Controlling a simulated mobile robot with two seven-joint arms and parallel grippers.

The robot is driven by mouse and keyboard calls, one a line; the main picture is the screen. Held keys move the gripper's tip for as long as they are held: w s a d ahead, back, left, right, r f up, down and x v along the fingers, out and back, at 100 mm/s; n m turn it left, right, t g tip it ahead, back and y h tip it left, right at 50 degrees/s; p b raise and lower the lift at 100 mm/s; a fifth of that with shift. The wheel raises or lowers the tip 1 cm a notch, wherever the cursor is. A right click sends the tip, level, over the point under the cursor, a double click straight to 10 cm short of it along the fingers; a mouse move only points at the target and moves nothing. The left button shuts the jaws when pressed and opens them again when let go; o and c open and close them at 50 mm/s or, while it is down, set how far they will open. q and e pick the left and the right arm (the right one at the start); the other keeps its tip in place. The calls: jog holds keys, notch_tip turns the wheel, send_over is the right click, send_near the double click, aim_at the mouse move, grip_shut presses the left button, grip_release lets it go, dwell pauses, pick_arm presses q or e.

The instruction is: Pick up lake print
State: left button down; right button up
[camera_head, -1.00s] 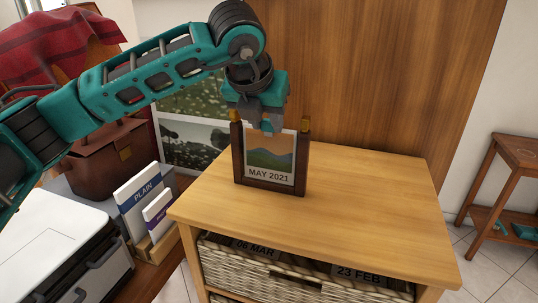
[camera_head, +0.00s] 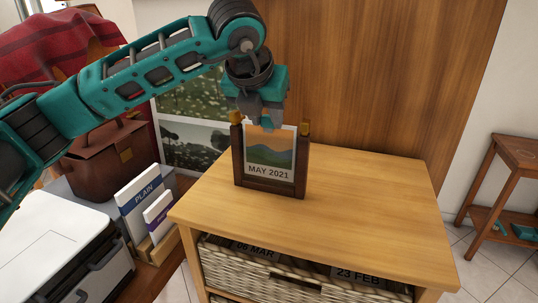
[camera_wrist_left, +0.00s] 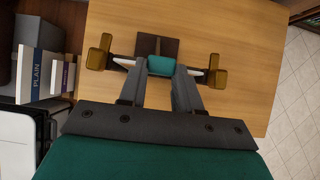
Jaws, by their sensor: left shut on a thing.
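The print (camera_head: 270,152), labelled MAY 2021, shows an orange sky over blue and green hills. It stands upright in a dark wooden holder (camera_head: 270,187) with gold-topped side posts, on the wooden cabinet top (camera_head: 365,205). My left gripper (camera_head: 269,122) points down from above and is shut on the middle of the print's top edge. In the left wrist view the fingers (camera_wrist_left: 162,66) meet between the gold-topped posts, and pale ends of the print show on both sides. The print's lower edge is still between the holder's posts. My right gripper is not in view.
Two landscape pictures (camera_head: 192,144) stand behind to the left. A brown bag (camera_head: 105,160), upright PLAIN packets (camera_head: 140,195) and a white printer (camera_head: 55,245) are at left. The cabinet top right of the holder is clear. A wooden stand (camera_head: 515,155) is at right.

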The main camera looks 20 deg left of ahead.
pick_arm(q)
notch_tip(320, 180, up, 13)
jog(key=p, duration=0.3)
jog(key=shift+f, duration=0.2)
dwell(0.7)
